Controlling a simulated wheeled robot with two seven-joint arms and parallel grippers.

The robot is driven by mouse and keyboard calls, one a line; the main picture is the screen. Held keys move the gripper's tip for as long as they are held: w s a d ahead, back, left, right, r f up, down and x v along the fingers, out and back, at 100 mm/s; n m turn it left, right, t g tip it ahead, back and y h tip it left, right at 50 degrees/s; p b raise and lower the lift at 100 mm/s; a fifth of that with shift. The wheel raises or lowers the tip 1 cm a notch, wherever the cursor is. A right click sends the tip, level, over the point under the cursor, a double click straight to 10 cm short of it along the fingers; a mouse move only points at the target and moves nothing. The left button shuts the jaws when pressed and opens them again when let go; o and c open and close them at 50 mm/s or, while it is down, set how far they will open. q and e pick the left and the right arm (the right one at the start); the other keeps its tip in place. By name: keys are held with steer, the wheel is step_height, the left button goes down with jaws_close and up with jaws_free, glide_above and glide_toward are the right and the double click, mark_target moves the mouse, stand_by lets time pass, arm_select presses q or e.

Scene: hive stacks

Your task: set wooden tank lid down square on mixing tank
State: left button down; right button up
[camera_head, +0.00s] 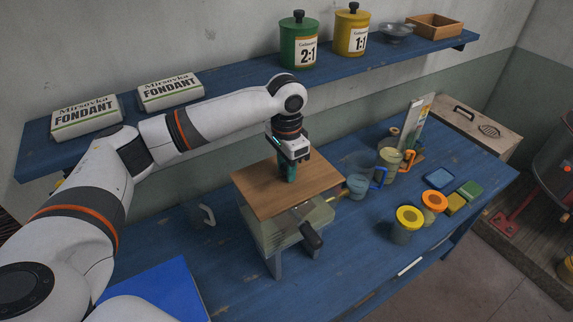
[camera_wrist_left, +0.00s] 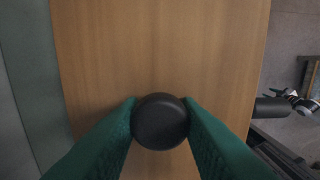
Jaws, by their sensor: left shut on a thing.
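The wooden tank lid (camera_head: 265,199) is a flat brown board lying over the top of the pale mixing tank (camera_head: 283,240) in the head view. The lid looks a little turned against the tank, with part of the tank's front right top showing beside it. My left gripper (camera_head: 289,178) is above the lid's middle. In the left wrist view its green fingers (camera_wrist_left: 160,122) are shut on the round black knob (camera_wrist_left: 159,121) of the lid (camera_wrist_left: 160,50). I cannot tell whether the lid touches the tank's rim all around. My right gripper is not in view.
A dark handle (camera_head: 310,236) sticks out from the tank's front. Cups and jars, one with a yellow ring lid (camera_head: 410,217), stand to the right on the blue table (camera_head: 350,272). A blue sheet (camera_head: 155,294) lies at the front left. A shelf (camera_head: 230,88) runs behind.

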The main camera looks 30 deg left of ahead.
arm_select(q)
steer(key=shift+f, duration=0.6)
stand_by(0.6)
steer(key=c, duration=1)
jaws_free()
steer(key=shift+r+b, duration=0.3)
step_height(320, 180, up, 11)
steer(key=b, duration=0.3)
steer(key=shift+f, duration=0.1)
steer(key=shift+r, duration=0.35)
